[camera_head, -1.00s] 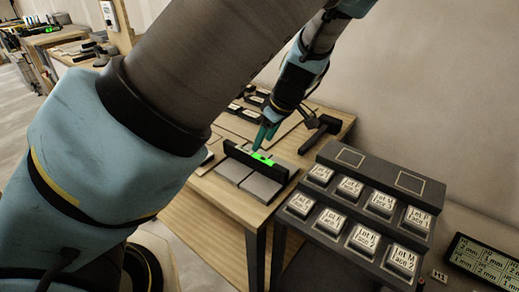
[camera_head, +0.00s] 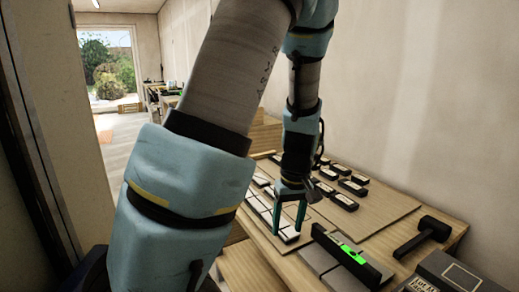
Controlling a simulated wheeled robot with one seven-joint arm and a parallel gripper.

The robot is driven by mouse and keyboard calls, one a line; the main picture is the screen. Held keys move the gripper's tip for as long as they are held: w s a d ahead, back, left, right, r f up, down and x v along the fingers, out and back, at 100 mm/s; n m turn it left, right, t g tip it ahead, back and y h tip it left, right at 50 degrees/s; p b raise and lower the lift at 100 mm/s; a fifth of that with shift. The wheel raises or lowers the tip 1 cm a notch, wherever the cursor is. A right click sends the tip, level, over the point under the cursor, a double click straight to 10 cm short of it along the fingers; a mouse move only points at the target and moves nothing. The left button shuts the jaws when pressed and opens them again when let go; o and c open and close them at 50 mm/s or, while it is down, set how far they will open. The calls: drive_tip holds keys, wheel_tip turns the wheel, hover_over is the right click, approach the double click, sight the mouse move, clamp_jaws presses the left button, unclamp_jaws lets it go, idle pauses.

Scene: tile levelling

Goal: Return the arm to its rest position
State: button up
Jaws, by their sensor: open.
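My arm (camera_head: 215,110) rises from the lower left and bends over at the top, with the forearm hanging down over the wooden workbench (camera_head: 445,245). My gripper (camera_head: 289,217) points down with its two teal fingers apart. Nothing shows between them. It hangs above or in front of a row of light tiles at the bench's left side; I cannot tell the exact height. A dark spirit level with a bright green window (camera_head: 350,255) stands on grey tiles (camera_head: 318,258), to the right of the gripper and apart from it.
A black mallet (camera_head: 425,237) lies at the bench's right. Several small dark blocks (camera_head: 343,201) lie on a board behind the gripper. A wall runs behind the bench. Open floor (camera_head: 120,150) leads to a bright doorway.

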drive_tip(key=s+a+r+m, duration=0.1)
drive_tip(key=a+r+m, duration=0.1)
drive_tip(key=a, duration=0.5)
drive_tip(key=s+a+r+m+t+h, duration=0.1)
drive_tip(key=s+a+r+m, duration=0.1)
drive_tip(key=a, duration=0.4)
drive_tip(key=shift+s+a+r, duration=0.25)
drive_tip(key=shift+a+r, duration=0.15)
drive_tip(key=shift+r, duration=0.4)
idle(1.4)
